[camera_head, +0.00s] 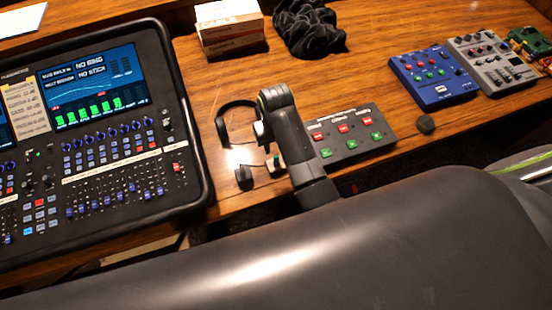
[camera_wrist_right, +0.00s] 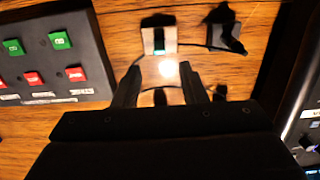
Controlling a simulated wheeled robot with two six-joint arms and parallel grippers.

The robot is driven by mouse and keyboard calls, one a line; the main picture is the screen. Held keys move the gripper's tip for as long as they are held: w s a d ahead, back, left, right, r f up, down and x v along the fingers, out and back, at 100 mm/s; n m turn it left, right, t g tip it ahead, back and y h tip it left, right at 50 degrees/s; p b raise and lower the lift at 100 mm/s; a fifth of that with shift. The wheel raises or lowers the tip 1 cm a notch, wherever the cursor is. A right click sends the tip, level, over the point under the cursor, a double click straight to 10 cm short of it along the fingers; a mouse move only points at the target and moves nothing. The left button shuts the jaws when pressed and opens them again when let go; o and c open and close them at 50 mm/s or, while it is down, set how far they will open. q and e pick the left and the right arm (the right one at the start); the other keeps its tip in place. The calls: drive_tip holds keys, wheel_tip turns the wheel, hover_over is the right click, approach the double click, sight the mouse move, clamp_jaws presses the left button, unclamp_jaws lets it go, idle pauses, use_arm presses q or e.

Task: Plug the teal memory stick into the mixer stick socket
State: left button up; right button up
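The teal memory stick appears as a small pale block with a green-teal part (camera_head: 275,163) on the wooden desk, just left of the pad box. In the right wrist view the pale block (camera_wrist_right: 158,40) lies ahead of the fingertips. My right gripper (camera_wrist_right: 163,82) has its fingers apart, pointing toward the block. In the head view the right gripper (camera_head: 264,132) is above the desk. The mixer (camera_head: 200,150) stands at left, its screen (camera_head: 92,85) reading "NO STICK". I cannot make out its stick socket. My left gripper is out of view.
A pad box (camera_head: 352,146) with red and green buttons lies right of the gripper. Headphones (camera_head: 222,118) and a small black object (camera_head: 244,177) lie near the mixer. A carton (camera_head: 230,27), dark cloth (camera_head: 308,28), blue device (camera_head: 432,77) and grey device (camera_head: 490,62) stand farther back.

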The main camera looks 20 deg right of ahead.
sight(276, 157)
drive_tip(key=shift+f, duration=0.55)
drive_tip(key=shift+f+b, duration=0.9)
drive_tip(key=shift+f, duration=3.05)
drive_tip(key=shift+p, duration=0.8)
drive_tip(key=shift+c, duration=0.5)
clamp_jaws()
drive_tip(key=shift+r, duration=0.1)
drive_tip(key=shift+r, duration=2.9)
